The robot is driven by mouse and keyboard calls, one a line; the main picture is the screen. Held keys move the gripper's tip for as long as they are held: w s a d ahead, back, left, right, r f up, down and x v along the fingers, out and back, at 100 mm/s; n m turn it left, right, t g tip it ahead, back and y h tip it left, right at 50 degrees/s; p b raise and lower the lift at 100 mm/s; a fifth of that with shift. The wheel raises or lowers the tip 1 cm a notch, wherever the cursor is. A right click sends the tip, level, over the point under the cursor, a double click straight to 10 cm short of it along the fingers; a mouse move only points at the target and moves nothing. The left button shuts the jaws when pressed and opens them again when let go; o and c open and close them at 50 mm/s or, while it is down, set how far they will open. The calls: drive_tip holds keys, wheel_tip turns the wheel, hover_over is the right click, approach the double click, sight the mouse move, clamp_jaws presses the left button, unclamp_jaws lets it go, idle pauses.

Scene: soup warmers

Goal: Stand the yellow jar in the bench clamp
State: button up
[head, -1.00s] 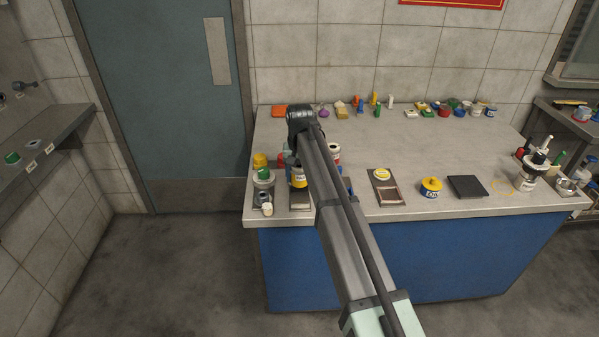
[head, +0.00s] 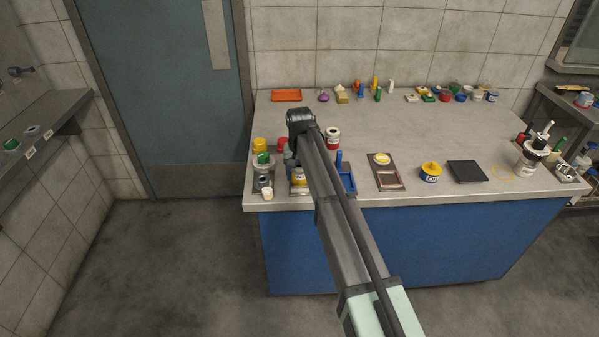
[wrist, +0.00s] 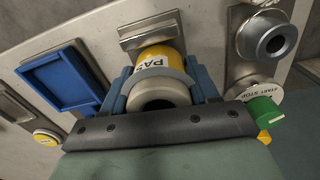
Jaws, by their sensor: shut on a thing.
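The yellow jar (head: 299,178) with a white label is at the front left of the bench, partly behind my arm in the head view. In the wrist view the jar (wrist: 158,60) sits between the two blue fingers of my gripper (wrist: 160,90), which is shut on it. A pale round end with a dark centre faces the wrist camera. A grey metal bracket, which looks like the bench clamp (wrist: 147,30), is right beside the jar's far end. In the head view its metal plate (head: 299,191) shows below the jar. I cannot tell whether the jar rests in it.
A blue tray (wrist: 57,80) lies on one side of the jar. On the other side are a grey round fitting (wrist: 275,41) and a green start-stop knob (wrist: 262,111). A red-and-white can (head: 333,139) stands behind. The bench's middle (head: 400,130) is clear.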

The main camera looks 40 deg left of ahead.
drive_tip(key=shift+f, duration=0.6)
idle(0.4)
drive_tip(key=o, duration=1.2)
drive_tip(key=shift+o, duration=0.2)
wheel_tip(320, 180, up, 14)
